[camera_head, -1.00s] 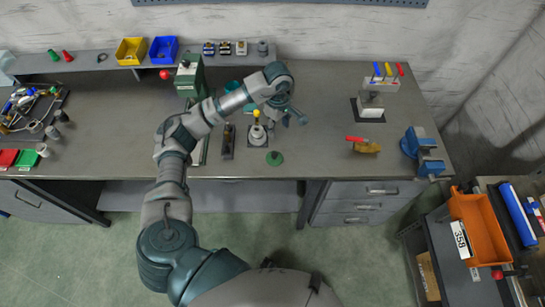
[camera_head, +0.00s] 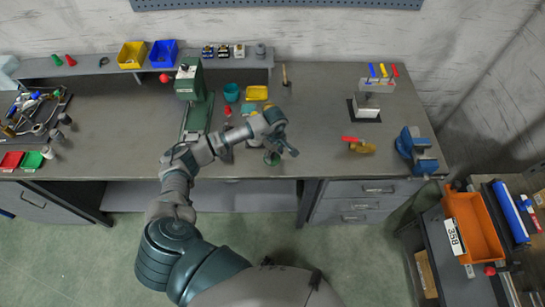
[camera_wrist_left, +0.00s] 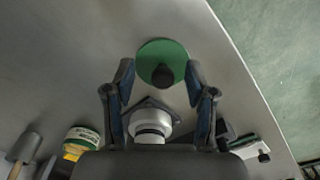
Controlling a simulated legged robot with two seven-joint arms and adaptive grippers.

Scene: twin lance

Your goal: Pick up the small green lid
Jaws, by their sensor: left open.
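The small green lid (camera_head: 271,159) lies on the grey workbench near its front edge, partly covered by my left gripper in the head view. In the left wrist view the lid (camera_wrist_left: 160,50) is a flat green disc with a black knob. My left gripper (camera_head: 283,151) is over the lid. In the wrist view its open fingers (camera_wrist_left: 159,72) are on either side of the knob, with nothing between them gripped. I cannot tell how far the fingertips are above the lid. My right gripper is out of view.
A metal cylinder on a dark square base (camera_wrist_left: 150,118) stands close to the lid, under my gripper. A green press (camera_head: 190,85) stands left, a red-handled brass piece (camera_head: 361,146) and a blue vise (camera_head: 417,150) right. The bench between lid and brass piece is clear.

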